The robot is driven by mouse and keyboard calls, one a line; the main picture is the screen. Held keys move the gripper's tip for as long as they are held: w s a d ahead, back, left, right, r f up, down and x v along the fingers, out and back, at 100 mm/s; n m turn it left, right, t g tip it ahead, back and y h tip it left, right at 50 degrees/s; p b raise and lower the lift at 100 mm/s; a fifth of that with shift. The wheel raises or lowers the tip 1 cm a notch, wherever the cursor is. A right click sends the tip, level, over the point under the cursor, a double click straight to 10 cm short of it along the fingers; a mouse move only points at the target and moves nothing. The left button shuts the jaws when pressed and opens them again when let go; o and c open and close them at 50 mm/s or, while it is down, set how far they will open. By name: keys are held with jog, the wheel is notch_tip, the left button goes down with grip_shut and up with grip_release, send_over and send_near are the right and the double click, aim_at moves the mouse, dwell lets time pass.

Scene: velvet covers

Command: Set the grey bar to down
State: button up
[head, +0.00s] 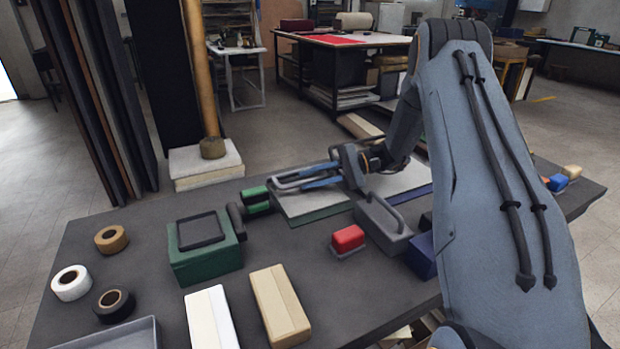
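A grey box (385,233) stands on the dark table, right of centre. A grey bar (379,206) lies along its top, its far end raised and its near end low by the box. A green box (205,262) at the left has a dark square frame (200,230) flat on top and a dark grey upright bar (237,221) at its right side. I cannot tell which bar is the task's. My gripper (285,182) is above the table's back part, fingers pointing left with blue pads and a gap between them. It looks empty and touches neither box.
A red block (348,238) sits left of the grey box, a blue block (422,256) right of it. White (211,318) and tan (280,305) blocks lie in front. Tape rolls (72,283) and a grey tray (112,338) are at left. My arm covers the right side.

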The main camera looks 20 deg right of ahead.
jog(key=shift+a+f, duration=0.1)
jog(key=shift+a, duration=0.2)
grip_shut()
